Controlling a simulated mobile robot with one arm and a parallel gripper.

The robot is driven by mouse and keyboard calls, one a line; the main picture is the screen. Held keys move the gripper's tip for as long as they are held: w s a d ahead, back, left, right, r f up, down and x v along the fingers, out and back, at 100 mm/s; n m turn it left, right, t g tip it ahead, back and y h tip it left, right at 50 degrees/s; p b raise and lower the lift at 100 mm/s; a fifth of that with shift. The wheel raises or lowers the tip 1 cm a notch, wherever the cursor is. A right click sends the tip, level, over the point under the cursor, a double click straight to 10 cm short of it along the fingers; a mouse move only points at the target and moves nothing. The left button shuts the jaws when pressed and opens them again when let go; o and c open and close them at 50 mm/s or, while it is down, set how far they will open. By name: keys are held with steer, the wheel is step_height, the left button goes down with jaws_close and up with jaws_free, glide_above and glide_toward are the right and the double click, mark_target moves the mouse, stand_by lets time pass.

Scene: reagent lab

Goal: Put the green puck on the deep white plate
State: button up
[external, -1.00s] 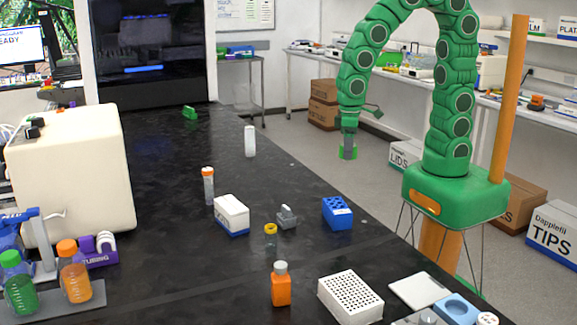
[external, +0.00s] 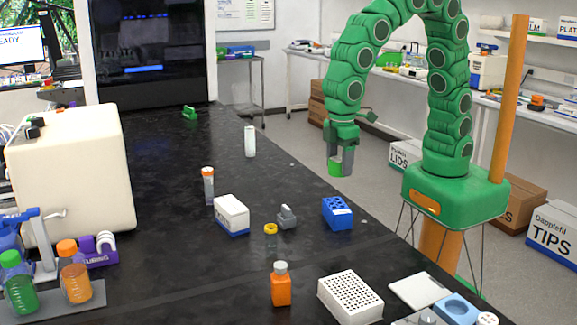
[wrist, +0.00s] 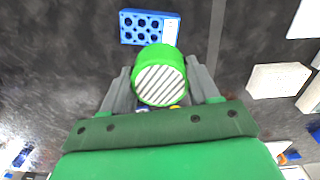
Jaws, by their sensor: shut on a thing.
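My gripper (external: 341,166) is shut on the green puck (external: 335,168) and holds it in the air, past the right edge of the black bench in the external view. In the wrist view the puck (wrist: 160,75) sits between the two grey fingers, its striped pale face toward the camera. A deep white plate (external: 350,298) with a grid of small holes in its top stands at the front right of the bench, well apart from my gripper. Nothing is in the gripper besides the puck.
A blue block (external: 337,213) stands near the bench's right edge; a blue rack with holes (wrist: 150,27) shows in the wrist view. An orange bottle (external: 281,285), a white box (external: 231,214) and a grey piece (external: 287,217) stand nearby. The bench's far middle is mostly clear.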

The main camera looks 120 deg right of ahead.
steer(key=w+a+r+n, duration=0.15)
steer(key=a+n, duration=0.25)
steer(key=a, duration=0.8)
steer(key=w+a+n, duration=0.2)
steer(key=a+n, duration=0.2)
steer(key=a, duration=0.8)
glide_above(350, 290)
steer(key=f, duration=0.8)
steer(key=shift+s+d+f, duration=0.1)
steer(key=shift+s+f, duration=0.2)
steer(key=shift+f, duration=0.1)
steer(key=shift+w+a+f, duration=0.2)
steer(key=shift+w+f, duration=0.15)
steer(key=shift+f, duration=1.6)
steer(key=shift+f, duration=0.1)
steer(key=o, duration=1.1)
